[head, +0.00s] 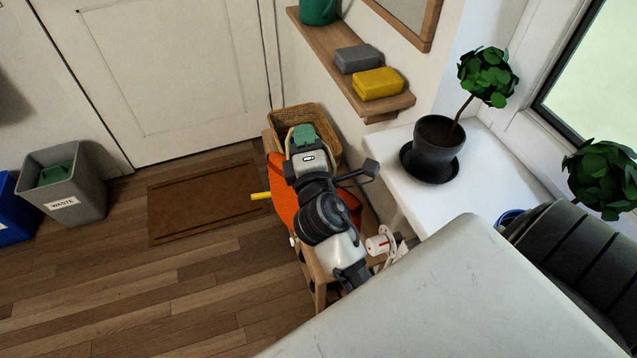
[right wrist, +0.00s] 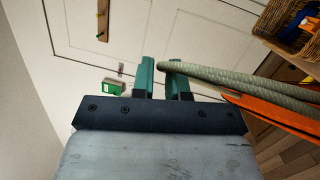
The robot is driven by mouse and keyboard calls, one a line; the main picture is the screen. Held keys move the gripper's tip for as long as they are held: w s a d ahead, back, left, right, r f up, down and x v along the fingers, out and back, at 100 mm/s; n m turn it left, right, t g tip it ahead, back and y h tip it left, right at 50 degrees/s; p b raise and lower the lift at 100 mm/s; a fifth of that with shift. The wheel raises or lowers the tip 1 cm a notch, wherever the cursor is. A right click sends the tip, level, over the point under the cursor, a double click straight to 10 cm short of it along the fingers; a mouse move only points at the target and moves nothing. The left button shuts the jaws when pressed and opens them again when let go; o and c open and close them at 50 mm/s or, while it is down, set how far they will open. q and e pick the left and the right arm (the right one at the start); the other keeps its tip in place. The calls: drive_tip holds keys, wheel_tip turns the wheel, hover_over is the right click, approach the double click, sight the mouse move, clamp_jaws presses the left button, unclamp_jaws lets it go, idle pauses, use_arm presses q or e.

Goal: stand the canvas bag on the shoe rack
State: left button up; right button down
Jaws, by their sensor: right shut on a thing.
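The canvas bag (head: 283,203) is orange with pale handles. In the head view it shows on both sides of my right arm, which hides its middle. My right gripper (head: 303,136) points away toward the basket. In the right wrist view its green fingers (right wrist: 160,78) are shut on a handle, and the orange bag cloth (right wrist: 272,112) extends to the right. The wooden shoe rack (head: 319,296) stands along the right wall, mostly hidden by the bag and my arm. Whether the bag touches it, I cannot tell. My left gripper is not in view.
A wicker basket (head: 322,121) stands just beyond the bag. A wall shelf (head: 331,53) holds grey and yellow items. A white ledge (head: 490,185) with a potted plant (head: 440,137) is at right. A yellow rod (head: 261,196) sticks out left of the bag. Floor lies open at left.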

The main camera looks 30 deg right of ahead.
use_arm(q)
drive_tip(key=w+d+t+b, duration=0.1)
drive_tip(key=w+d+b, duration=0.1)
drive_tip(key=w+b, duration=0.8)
use_arm(e)
drive_tip(key=w+d+f+m+g+h+b, duration=0.5)
drive_tip(key=d+f+m+g+h, duration=0.15)
drive_tip(key=h, duration=0.25)
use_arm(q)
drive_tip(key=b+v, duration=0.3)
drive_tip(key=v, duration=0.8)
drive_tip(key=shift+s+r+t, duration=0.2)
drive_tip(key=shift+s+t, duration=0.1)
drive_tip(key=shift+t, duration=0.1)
use_arm(e)
wheel_tip(320, 180, down, 9)
drive_tip(key=shift+d, duration=0.4)
drive_tip(key=shift+w+f, duration=0.1)
drive_tip(key=c, duration=1.1)
unclamp_jaws()
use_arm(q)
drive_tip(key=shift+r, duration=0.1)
